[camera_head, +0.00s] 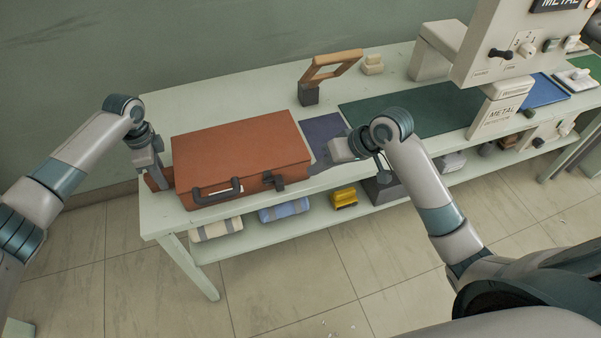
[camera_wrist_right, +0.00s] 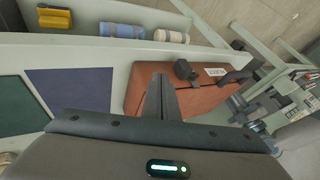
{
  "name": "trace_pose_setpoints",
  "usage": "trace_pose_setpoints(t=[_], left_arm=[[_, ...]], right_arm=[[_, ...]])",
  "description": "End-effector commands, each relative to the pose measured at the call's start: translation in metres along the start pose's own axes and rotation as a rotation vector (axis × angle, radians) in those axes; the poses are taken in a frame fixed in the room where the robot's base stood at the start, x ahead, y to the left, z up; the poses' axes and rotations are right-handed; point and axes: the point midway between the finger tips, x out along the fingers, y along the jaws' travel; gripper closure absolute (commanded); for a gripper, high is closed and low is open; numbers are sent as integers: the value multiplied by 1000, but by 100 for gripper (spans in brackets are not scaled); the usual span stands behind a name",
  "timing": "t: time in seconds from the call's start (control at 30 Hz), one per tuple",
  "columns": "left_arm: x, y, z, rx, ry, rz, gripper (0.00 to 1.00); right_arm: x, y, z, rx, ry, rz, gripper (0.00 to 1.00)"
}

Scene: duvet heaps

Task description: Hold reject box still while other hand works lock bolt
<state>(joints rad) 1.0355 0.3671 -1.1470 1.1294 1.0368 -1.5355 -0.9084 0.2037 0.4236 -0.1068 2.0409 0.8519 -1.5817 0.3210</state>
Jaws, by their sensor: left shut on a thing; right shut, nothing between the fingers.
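The reject box (camera_head: 240,150), an orange-brown case, lies closed at the left end of the pale table. Its front has a dark handle (camera_head: 217,191) and a dark latch (camera_head: 274,181), which I take for the lock bolt; the latch also shows in the right wrist view (camera_wrist_right: 186,71). My left gripper (camera_head: 163,181) is shut on the box at its left side; its fingertips are partly hidden. My right gripper (camera_head: 316,167) is shut and empty, just right of the box. In the right wrist view its closed fingers (camera_wrist_right: 161,88) appear in front of the box, apart from the latch.
A dark blue mat (camera_head: 322,130) and a green mat (camera_head: 425,108) lie to the right, near a metal detector (camera_head: 497,113). Rolled cloths (camera_head: 284,210) and a yellow item (camera_head: 344,197) sit on the lower shelf.

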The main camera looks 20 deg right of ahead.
Motion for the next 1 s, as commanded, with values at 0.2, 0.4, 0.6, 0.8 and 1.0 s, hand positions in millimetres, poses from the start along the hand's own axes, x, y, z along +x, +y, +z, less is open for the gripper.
trace_pose_setpoints(t=[0.2, 0.4, 0.6, 0.8, 1.0], left_arm=[[0, 0, 2, -2, -3, 0, 98], [0, 0, 2, -3, -3, -1, 98], [0, -1, 2, -3, -4, -1, 98], [0, -1, 2, -3, -3, -1, 98], [0, -1, 2, -3, -3, -1, 56]], right_arm=[[-34, 1, 0, -2, 1, 2, 100], [-46, 1, 0, 0, 1, 1, 100], [-47, 0, 0, 1, 0, 1, 100], [-47, 0, 0, 1, 0, 0, 100], [-47, 0, 0, 1, 0, 0, 100]])
